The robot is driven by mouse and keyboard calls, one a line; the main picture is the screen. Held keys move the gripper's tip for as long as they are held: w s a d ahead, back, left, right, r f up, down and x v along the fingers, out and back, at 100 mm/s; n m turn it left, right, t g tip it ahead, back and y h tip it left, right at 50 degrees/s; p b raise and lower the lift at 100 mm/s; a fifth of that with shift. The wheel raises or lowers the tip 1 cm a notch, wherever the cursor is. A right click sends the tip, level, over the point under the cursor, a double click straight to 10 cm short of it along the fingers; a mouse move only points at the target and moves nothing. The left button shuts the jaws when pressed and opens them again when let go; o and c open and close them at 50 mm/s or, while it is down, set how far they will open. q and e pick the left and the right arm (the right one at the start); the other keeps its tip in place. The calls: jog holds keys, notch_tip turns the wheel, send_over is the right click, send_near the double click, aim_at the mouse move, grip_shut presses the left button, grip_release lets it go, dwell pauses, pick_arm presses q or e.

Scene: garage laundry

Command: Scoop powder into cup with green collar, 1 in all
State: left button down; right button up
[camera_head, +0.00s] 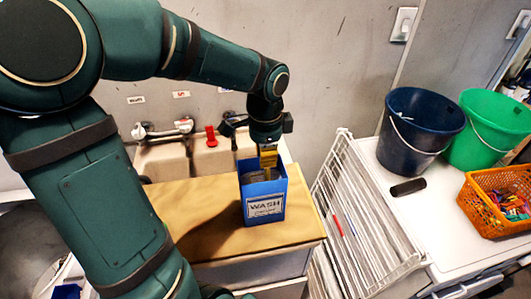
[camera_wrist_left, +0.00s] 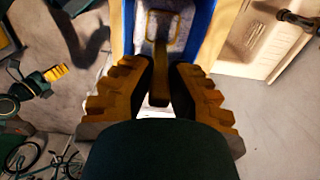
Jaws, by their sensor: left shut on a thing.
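A blue box labelled WASH (camera_head: 265,208) stands open-topped on the wooden counter. My left gripper (camera_head: 268,158) points down into its opening. In the left wrist view the gripper (camera_wrist_left: 159,92) is shut on the handle of a yellowish scoop (camera_wrist_left: 159,72). The scoop's head is inside the blue box (camera_wrist_left: 204,45), over or in grey powder (camera_wrist_left: 180,18); I cannot tell how full it is. My right gripper (camera_wrist_left: 54,73) seems to show small at the left of that view, its jaws unclear. I see no cup with a green collar.
The wooden counter (camera_head: 205,225) is bare left of the box. A sink (camera_head: 165,160) with taps lies behind. A white drying rack (camera_head: 365,215) stands to the right. Farther right are a dark blue bucket (camera_head: 415,125), a green bucket (camera_head: 490,125) and an orange basket (camera_head: 485,215).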

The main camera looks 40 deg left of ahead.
pick_arm(q)
jog(key=shift+f+b, duration=0.55)
jog(key=shift+f, duration=0.35)
dwell(0.8)
notch_tip(320, 180, up, 8)
jog(key=p, duration=0.7)
jog(key=shift+r, duration=0.15)
notch_tip(320, 180, up, 3)
jog(key=p, duration=0.2)
jog(key=shift+p, duration=0.3)
jog(key=shift+r, duration=1.35)
jog(key=shift+f, duration=0.1)
